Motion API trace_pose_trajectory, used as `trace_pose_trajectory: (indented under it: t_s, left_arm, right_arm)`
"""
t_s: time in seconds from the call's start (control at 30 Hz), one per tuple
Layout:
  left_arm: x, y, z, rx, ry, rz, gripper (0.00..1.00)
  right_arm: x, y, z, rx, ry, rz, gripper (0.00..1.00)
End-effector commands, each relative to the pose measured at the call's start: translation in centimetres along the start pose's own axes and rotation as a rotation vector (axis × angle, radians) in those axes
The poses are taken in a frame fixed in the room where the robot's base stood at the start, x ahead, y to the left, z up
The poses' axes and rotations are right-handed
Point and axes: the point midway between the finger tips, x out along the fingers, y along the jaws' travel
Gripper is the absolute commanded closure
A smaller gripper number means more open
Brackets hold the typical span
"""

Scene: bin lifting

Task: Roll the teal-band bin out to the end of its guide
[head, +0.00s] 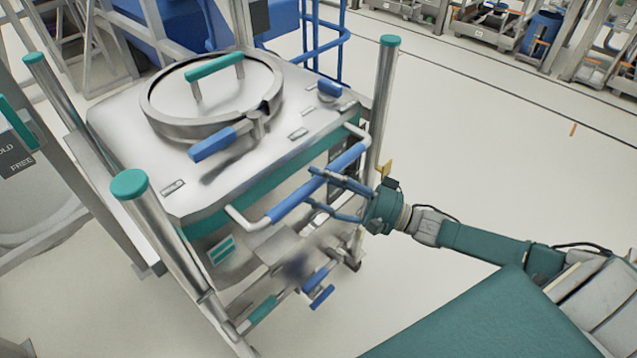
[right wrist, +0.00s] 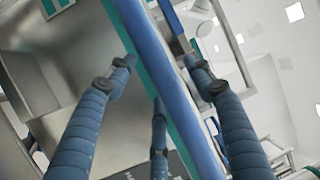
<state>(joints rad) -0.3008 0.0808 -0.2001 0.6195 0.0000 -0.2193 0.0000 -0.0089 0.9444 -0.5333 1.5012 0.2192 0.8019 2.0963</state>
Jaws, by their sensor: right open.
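The teal-band bin (head: 300,165) is a steel box with a teal band below its top, a round lid with a teal handle, and a blue-sleeved push bar (head: 290,198) on its front side. It stands upright between steel posts with teal caps. My right gripper (head: 312,188) is open at the bar, its fingers spread to either side of the blue sleeve. In the right wrist view the bar (right wrist: 170,75) runs between the open fingers (right wrist: 155,85); whether they touch it I cannot tell. The guide on the floor is not clearly visible. My left gripper is out of view.
Teal-capped posts stand at the near corner (head: 165,230), the right (head: 382,95) and the left (head: 60,95). A blue-handled lever (head: 320,290) sits low on the bin's front. A blue rail frame (head: 325,40) stands behind. The floor (head: 470,160) to the right is open.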

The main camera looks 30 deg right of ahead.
Motion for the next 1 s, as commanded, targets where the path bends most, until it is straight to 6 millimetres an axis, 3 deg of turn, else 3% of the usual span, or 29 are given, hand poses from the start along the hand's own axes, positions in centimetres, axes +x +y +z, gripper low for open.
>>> trace_pose_trajectory:
  t_s: [0.17,0.63,0.8,1.0]
  left_arm:
    - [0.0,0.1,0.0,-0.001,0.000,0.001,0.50]
    - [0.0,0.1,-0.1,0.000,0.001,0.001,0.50]
    - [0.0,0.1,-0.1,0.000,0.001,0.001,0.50]
    - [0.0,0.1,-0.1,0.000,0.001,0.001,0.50]
  right_arm:
    - [-1.3,0.1,0.0,0.001,0.001,0.002,0.47]
    - [-10.6,0.1,0.0,0.001,0.002,0.004,0.47]
    - [-12.1,0.0,0.0,0.000,0.002,0.001,0.47]
    - [-12.4,-0.1,0.0,0.000,0.002,-0.001,0.47]
